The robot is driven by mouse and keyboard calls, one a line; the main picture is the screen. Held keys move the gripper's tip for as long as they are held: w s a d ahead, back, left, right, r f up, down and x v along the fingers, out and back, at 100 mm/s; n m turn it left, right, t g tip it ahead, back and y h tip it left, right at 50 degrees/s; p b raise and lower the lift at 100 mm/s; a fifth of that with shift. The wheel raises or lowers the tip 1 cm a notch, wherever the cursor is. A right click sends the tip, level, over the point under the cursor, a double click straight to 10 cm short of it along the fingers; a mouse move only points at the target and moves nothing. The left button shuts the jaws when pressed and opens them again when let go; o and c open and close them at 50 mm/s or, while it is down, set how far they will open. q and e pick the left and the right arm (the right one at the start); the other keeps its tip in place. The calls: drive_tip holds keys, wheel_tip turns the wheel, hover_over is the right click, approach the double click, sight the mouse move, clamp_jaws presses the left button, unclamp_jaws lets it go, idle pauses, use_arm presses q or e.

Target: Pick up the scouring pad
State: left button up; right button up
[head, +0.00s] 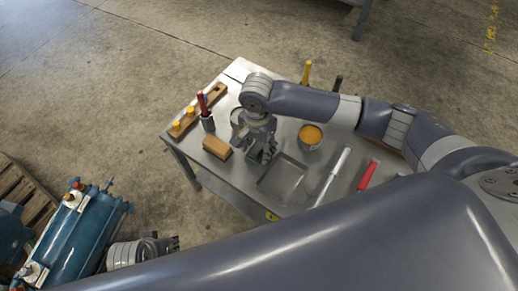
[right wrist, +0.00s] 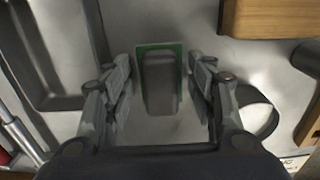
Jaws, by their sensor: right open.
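The scouring pad is a small rectangle with a green border and a grey middle; in the right wrist view the pad (right wrist: 158,46) lies flat on the metal surface between my right gripper's fingers. In the head view only a bit of green, the pad (head: 254,158), shows beside the fingers, which partly hide it. My right gripper (head: 261,153) is open and points down over the pad; in the right wrist view its fingers (right wrist: 160,88) are spread on either side, with nothing held. My left gripper (head: 172,243) is low at the left, away from the table, its opening unclear.
The metal table (head: 190,152) holds a wooden block (head: 217,147) close left of my right gripper and a grey tray (head: 284,180) close right.

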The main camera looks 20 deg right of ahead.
sight(257, 147)
drive_tip(key=shift+f, duration=0.15)
use_arm(q)
drive_tip(key=shift+r, duration=0.25)
use_arm(e)
drive_tip(key=shift+c, duration=0.6)
drive_tip(key=c, duration=0.7)
drive_tip(key=shift+r, duration=0.2)
drive_tip(key=shift+r, duration=0.2)
wheel_tip(257, 147, up, 8)
drive_tip(key=p, duration=0.3)
use_arm(q)
wheel_tip(257, 147, down, 11)
drive_tip(key=s, duration=0.2)
drive_tip(key=shift+s+g, duration=0.3)
drive_tip(key=shift+s, duration=0.05)
use_arm(e)
drive_tip(key=shift+r, duration=0.65)
